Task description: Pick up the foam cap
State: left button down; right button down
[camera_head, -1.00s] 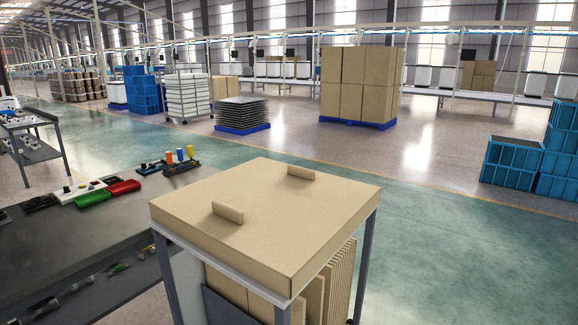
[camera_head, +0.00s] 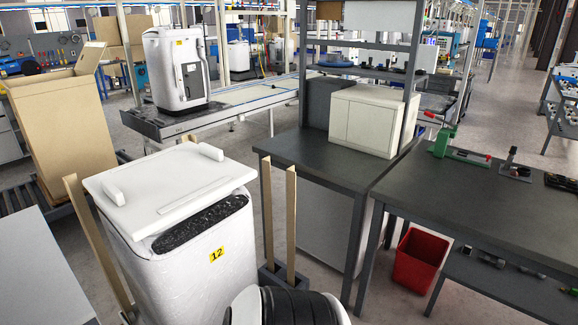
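A white foam cap (camera_head: 165,184), a flat slab with a raised block near each of two opposite ends and a thin ridge between them, lies on top of a white wrapped appliance (camera_head: 185,270) at the lower left. The appliance carries a yellow label marked 12. A dark opening shows under the cap's near right edge. Neither of my grippers is in view, so nothing shows whether they are open or shut.
A tall open carton (camera_head: 62,128) is behind at left. A dark workbench (camera_head: 470,190) is at right, with a red bin (camera_head: 415,258) below.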

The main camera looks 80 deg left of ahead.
aim_at(143, 196)
jog(key=u, duration=3.5)
